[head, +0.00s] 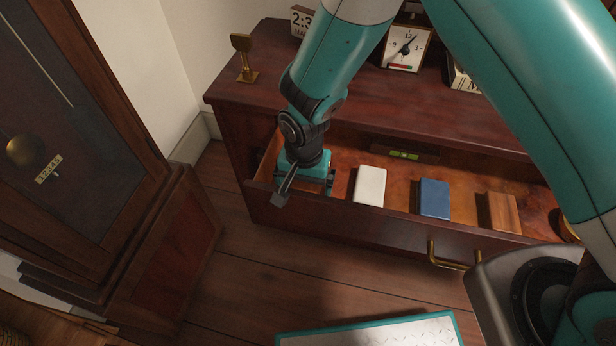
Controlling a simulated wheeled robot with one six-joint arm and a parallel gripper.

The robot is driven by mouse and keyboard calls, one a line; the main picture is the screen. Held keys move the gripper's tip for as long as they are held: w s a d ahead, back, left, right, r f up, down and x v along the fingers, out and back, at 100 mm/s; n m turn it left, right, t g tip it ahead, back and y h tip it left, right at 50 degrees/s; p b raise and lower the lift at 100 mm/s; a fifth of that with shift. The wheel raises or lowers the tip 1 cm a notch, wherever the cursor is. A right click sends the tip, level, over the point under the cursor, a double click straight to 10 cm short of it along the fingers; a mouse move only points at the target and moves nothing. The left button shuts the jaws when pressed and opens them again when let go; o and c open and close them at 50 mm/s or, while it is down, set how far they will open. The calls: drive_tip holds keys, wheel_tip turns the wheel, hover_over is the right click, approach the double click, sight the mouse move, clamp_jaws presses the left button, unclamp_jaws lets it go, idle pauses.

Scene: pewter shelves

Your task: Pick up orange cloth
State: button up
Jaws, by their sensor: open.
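I cannot make out an orange cloth in the head view. My gripper (306,188) points down at the left end of the open drawer (340,215), over its front edge. It is open, with one dark finger showing at the left and part of another at the right. My gripper and wrist hide the drawer's left end, and I cannot tell what lies under them.
The drawer holds a white block (370,186), a blue block (434,199), a wooden block (502,212) and a green-marked level (404,155). A clock (406,48) and a brass piece (243,58) stand on the cabinet top (235,90). A tall clock case (90,150) stands left.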

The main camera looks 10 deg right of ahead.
drive_tip(key=shift+f, duration=0.55)
drive_tip(key=c, duration=1)
drive_tip(key=shift+o, duration=0.2)
drive_tip(key=shift+r, duration=0.15)
